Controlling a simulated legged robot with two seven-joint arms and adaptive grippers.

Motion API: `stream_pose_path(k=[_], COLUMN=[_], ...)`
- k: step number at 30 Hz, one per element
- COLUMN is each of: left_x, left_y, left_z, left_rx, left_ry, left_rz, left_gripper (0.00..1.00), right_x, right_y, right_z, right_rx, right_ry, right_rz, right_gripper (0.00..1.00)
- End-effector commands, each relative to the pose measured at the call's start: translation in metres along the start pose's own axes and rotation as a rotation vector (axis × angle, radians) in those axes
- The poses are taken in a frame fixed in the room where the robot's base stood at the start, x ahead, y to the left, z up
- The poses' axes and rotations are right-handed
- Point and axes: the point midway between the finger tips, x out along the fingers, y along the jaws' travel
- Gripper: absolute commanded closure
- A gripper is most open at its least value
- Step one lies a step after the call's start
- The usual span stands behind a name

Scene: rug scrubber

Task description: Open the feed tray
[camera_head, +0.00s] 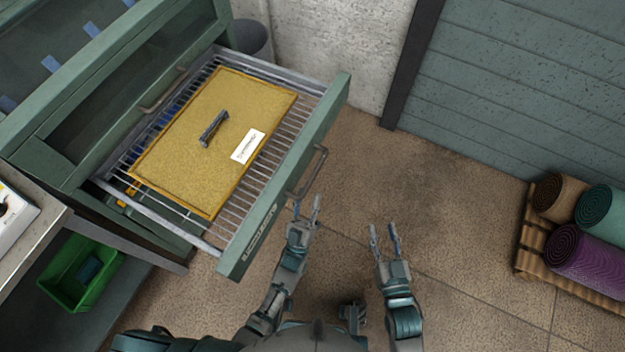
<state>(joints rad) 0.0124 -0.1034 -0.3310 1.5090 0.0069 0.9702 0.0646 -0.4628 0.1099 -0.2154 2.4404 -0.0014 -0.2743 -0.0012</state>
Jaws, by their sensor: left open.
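The feed tray (197,222) is a wire-rack drawer with a green front panel (283,185), pulled well out of the green machine (111,84). A yellow rug (180,150) with a dark handle-like piece (214,129) and a white label (248,146) lies on the rack. A grey bar handle (314,171) is on the outer face of the panel. My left gripper (306,208) is open and empty, just below the lower end of this handle; a small gap seems to separate them. My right gripper (384,238) is farther right over the floor, fingers apart and empty.
A green bin (80,273) stands at the lower left beneath a counter (30,235). Rolled rugs (592,250) lie on a wooden pallet (526,240) at the right. A grey bucket (250,38) stands behind the tray. The floor (430,180) right of the tray is clear.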

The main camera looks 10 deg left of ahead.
Motion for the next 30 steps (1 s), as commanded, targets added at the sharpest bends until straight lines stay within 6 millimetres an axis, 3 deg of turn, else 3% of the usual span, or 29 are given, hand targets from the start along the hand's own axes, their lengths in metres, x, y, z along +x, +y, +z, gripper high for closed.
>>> stream_pose_path(k=[3, 9, 30], left_x=[-0.025, -0.048, -0.052], left_y=[-0.001, -0.001, -0.001], left_z=[0.001, 0.001, 0.001], left_rx=[0.000, 0.000, 0.000], left_ry=[-0.004, -0.002, -0.001], left_rz=[0.000, -0.001, -0.001], left_gripper=[0.59, 0.59, 0.59], right_x=[0.000, 0.000, 0.001], right_y=[0.000, 0.000, 0.000], right_z=[0.000, 0.000, 0.000], right_rx=[0.000, 0.001, 0.001], right_ry=[0.001, 0.001, 0.000], right_rz=[0.000, 0.000, 0.000], right_gripper=[0.60, 0.60, 0.60])
